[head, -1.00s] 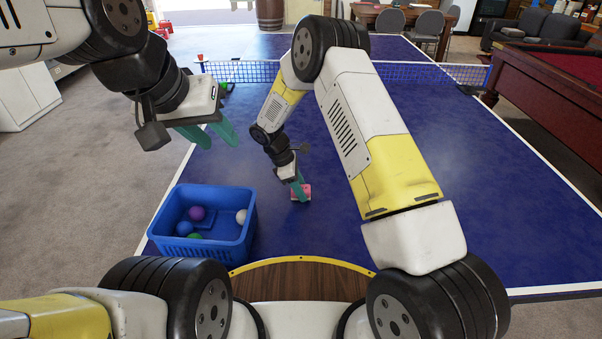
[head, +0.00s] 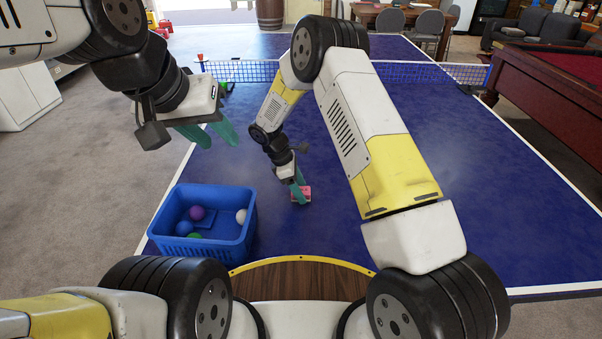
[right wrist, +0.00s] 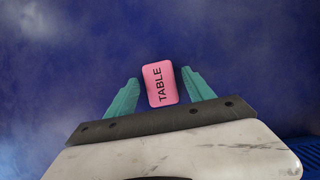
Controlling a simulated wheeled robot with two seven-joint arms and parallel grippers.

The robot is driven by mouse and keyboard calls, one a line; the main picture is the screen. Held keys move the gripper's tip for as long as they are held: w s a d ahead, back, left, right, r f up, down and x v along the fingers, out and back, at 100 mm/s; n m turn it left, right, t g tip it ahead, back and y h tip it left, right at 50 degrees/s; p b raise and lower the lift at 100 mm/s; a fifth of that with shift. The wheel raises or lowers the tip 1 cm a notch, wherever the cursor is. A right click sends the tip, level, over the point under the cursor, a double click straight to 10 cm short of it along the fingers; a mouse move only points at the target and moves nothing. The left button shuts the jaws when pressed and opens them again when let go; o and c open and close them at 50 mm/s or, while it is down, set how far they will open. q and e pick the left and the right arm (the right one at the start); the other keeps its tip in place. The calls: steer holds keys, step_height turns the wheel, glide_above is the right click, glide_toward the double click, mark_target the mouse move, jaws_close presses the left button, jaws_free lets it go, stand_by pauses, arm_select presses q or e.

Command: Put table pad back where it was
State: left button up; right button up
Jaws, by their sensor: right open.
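The table pad is a small pink block (head: 305,192) on the blue table top; in the right wrist view the pad (right wrist: 160,83) shows the word TABLE. My right gripper (head: 300,190) is at the pad. In the right wrist view its green fingers (right wrist: 158,88) stand open on either side of the pad, with a gap on each side. My left gripper (head: 218,134) is open and empty, above the table's left edge, away from the pad.
A blue basket (head: 240,245) with several balls stands at the near left of the blue table (head: 480,200). A net (head: 420,74) crosses the table further back. A pool table (head: 545,85) stands at the right. The table right of my right arm is clear.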

steer(key=v, duration=1.1)
steer(key=s+d+r+m+y, duration=0.1)
steer(key=s+d+r+m, duration=0.15)
steer(key=r, duration=0.35)
steer(key=s+d+r+m+y, duration=0.1)
steer(key=d+r+m, duration=0.1)
steer(key=d+r, duration=0.35)
steer(key=s+d+r+m+t+y, duration=0.2)
steer(key=s+d+r+m, duration=0.3)
steer(key=r, duration=0.5)
steer(key=s+d+r+m+t+y, duration=0.1)
steer(key=s+d+m, duration=0.1)
steer(key=s, duration=0.4)
steer(key=s+d+r+m+t+y, duration=0.1)
steer(key=s+r+m, duration=0.1)
steer(key=s, duration=0.4)
steer(key=s+d+r+m+t, duration=0.2)
steer(key=s+m, duration=0.2)
steer(key=s, duration=0.2)
steer(key=shift+s+d+r+y, duration=0.2)
steer(key=shift+s+d+y, duration=0.15)
steer(key=shift+y, duration=0.05)
